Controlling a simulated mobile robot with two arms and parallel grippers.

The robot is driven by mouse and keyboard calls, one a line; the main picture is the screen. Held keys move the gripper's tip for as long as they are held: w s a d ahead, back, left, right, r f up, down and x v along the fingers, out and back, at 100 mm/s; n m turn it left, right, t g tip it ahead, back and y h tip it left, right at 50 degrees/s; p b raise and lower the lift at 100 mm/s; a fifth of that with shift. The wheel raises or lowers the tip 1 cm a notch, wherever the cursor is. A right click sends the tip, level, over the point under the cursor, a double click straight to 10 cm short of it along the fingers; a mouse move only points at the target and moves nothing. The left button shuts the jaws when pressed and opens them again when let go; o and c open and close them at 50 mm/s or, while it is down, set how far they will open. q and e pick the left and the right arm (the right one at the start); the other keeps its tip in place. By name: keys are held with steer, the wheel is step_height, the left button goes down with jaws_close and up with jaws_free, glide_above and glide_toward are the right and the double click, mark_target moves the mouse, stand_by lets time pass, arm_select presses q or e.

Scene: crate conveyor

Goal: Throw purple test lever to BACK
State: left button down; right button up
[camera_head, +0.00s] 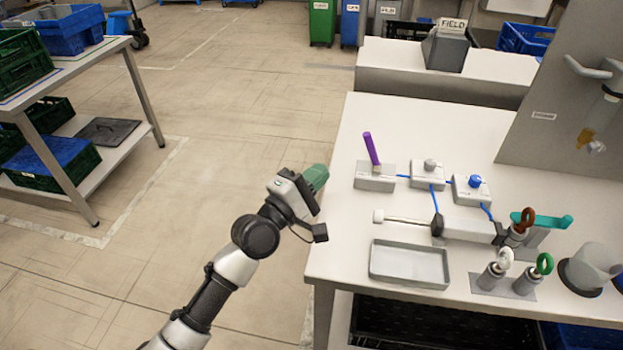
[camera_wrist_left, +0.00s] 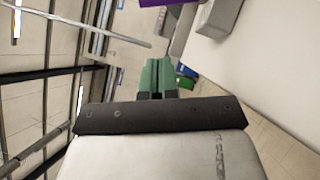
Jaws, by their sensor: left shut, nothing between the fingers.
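The purple test lever (camera_head: 371,149) stands up from a small grey box (camera_head: 375,177) on the white table, its tip leaning slightly left in the head view. A purple piece, likely the lever, shows at the top edge of the left wrist view (camera_wrist_left: 168,2). My left gripper (camera_head: 317,178) has green fingers and is just left of the lever box, by the table's left edge, apart from the lever. Its fingers (camera_wrist_left: 158,75) are together with nothing between them. Any BACK marking is too small to read. My right gripper is not in view.
Boxes with a grey knob (camera_head: 430,164) and a blue knob (camera_head: 474,182) stand right of the lever box, joined by blue cables. A grey tray (camera_head: 409,264) and several ring-topped items lie nearer.

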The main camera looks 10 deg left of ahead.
arm_select(q)
steer(key=x, duration=0.4)
steer(key=shift+w+d, duration=0.1)
steer(key=shift+w, duration=0.1)
steer(key=d, duration=0.1)
steer(key=w+d+r+p, duration=0.1)
steer(key=d, duration=0.1)
steer(key=shift+w+r, duration=0.1)
steer(key=shift+r, duration=0.05)
steer(key=shift+d+r, duration=0.1)
steer(key=shift+d, duration=0.25)
steer(key=shift+w+d, duration=0.1)
steer(key=shift+d, duration=0.1)
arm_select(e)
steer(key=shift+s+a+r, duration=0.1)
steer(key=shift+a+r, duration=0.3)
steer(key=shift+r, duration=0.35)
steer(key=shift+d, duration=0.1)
arm_select(q)
steer(key=shift+p, duration=0.3)
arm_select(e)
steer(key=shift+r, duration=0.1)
